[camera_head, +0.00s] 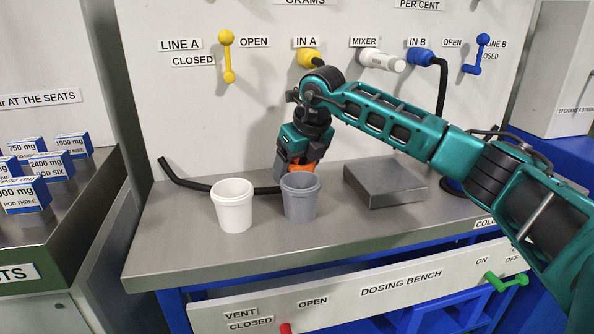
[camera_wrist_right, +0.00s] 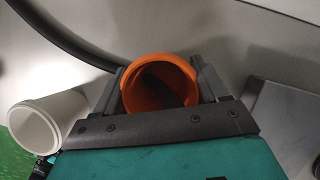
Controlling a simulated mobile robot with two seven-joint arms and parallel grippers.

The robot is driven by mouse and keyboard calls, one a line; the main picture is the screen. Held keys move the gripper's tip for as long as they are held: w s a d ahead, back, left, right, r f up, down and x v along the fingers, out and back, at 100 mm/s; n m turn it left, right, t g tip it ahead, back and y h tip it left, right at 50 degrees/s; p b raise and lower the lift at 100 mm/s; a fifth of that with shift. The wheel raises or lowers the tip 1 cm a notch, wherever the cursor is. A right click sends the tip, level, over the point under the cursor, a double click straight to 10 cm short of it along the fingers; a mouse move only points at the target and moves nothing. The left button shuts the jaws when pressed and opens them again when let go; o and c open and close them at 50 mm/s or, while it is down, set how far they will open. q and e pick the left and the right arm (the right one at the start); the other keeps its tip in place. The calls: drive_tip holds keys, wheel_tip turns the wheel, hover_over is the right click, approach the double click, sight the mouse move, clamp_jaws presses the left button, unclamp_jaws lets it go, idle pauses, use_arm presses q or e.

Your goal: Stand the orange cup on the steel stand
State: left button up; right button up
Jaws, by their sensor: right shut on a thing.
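The orange cup (camera_head: 303,168) is mostly hidden in the head view behind the grey cup and my right gripper (camera_head: 295,166). In the right wrist view the orange cup (camera_wrist_right: 158,84) sits between the two fingers of my right gripper (camera_wrist_right: 162,90), its open mouth facing the camera. The gripper is shut on it. I cannot tell whether its base touches the bench. The steel stand (camera_head: 386,183) is a low grey block on the bench, to the right of the gripper; part of it shows at the right of the wrist view (camera_wrist_right: 285,125). My left gripper is not in view.
A grey cup (camera_head: 300,202) stands just in front of the orange cup, with a white cup (camera_head: 234,210) to its left. A black hose (camera_head: 190,184) lies along the back of the bench (camera_head: 180,240). The stand's top is bare.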

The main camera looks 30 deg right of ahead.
drive_tip(key=o, duration=1.1)
drive_tip(key=shift+f, duration=0.15)
drive_tip(key=shift+c, duration=0.2)
